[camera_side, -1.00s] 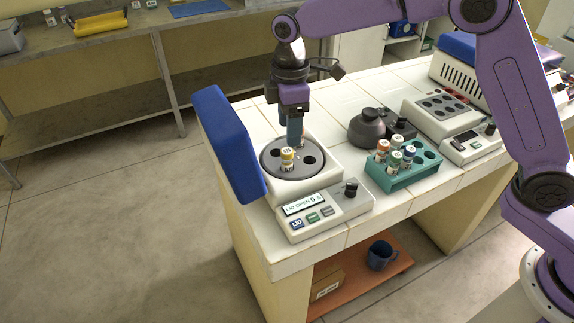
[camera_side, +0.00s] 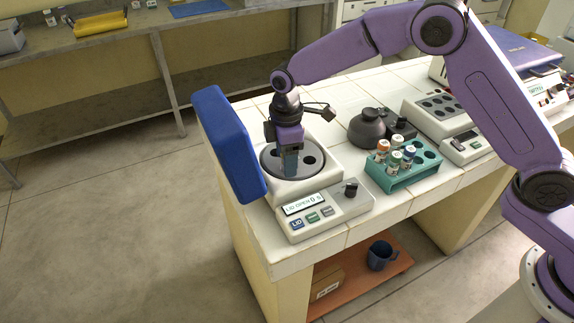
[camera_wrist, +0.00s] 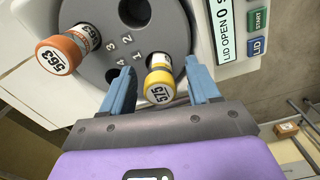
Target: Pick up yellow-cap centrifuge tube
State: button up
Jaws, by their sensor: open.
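The yellow-cap centrifuge tube (camera_wrist: 159,86), its cap marked 575, stands in a hole of the grey rotor (camera_wrist: 172,27) in the wrist view. My gripper (camera_wrist: 160,68) is open, with one blue finger on each side of this tube and visible gaps beside the cap. In the side view my gripper (camera_side: 288,168) is low over the near part of the centrifuge rotor (camera_side: 312,171) and hides the tube.
An orange-cap tube (camera_wrist: 66,50) marked 563 sits in the same rotor. The raised blue lid (camera_side: 228,143) stands left of the centrifuge.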

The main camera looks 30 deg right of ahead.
jog(key=shift+f, duration=0.3)
jog(key=c, duration=1.1)
